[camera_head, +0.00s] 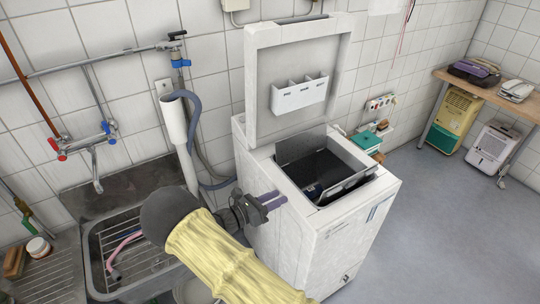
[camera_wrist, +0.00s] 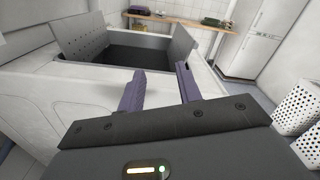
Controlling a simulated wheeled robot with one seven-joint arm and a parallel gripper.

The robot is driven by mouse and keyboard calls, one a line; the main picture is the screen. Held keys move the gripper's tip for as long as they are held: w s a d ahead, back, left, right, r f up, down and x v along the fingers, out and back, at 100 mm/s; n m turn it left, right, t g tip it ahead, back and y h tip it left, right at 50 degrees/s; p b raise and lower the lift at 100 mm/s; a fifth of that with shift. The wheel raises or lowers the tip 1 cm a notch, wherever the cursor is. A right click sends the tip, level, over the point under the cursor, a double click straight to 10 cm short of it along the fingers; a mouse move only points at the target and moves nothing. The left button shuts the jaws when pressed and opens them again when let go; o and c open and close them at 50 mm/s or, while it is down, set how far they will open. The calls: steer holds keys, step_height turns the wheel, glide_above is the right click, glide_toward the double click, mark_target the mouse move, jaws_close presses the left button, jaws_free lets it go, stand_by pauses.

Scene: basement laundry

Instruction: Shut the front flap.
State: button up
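The white top-loading washer (camera_head: 300,235) stands with its lid (camera_head: 250,85) raised. Its dark drum opening (camera_head: 318,168) shows two grey metal flaps, both up. The rear flap (camera_head: 300,148) leans back; in the wrist view it is the perforated plate at left (camera_wrist: 82,36). The front flap (camera_head: 350,186) stands along the front edge of the opening, seen nearly edge-on; in the wrist view it rises at right (camera_wrist: 183,43). My gripper (camera_head: 278,198) is at the washer's left side, apart from both flaps. Its purple fingers (camera_wrist: 161,80) are spread and empty.
A steel sink (camera_head: 125,255) with taps and a grey hose (camera_head: 193,125) is on the left. A wooden bench (camera_head: 490,88), a yellow unit (camera_head: 453,115) and a white dehumidifier (camera_head: 492,147) stand at the right. The floor (camera_head: 440,220) right of the washer is clear.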

steer(key=shift+d, duration=0.1)
steer(key=s+d+r+m+g+y+p, duration=0.45)
steer(key=s+d+m+g+y, duration=0.35)
steer(key=s+m, duration=0.4)
steer(key=s+r+m+t+y+p, duration=0.1)
steer(key=s+r+m+y+p, duration=0.1)
steer(key=s+r+m+y, duration=0.2)
steer(key=s+d+r+m+t+y+p, duration=0.1)
steer(key=s+r+m+y, duration=0.2)
steer(key=r+m, duration=0.6)
steer(key=m+y, duration=0.1)
steer(key=m, duration=0.1)
steer(key=shift+s+r+m+p, duration=0.3)
steer(key=shift+s+r+p, duration=0.05)
steer(key=shift+r, duration=0.05)
steer(key=shift+c, duration=0.2)
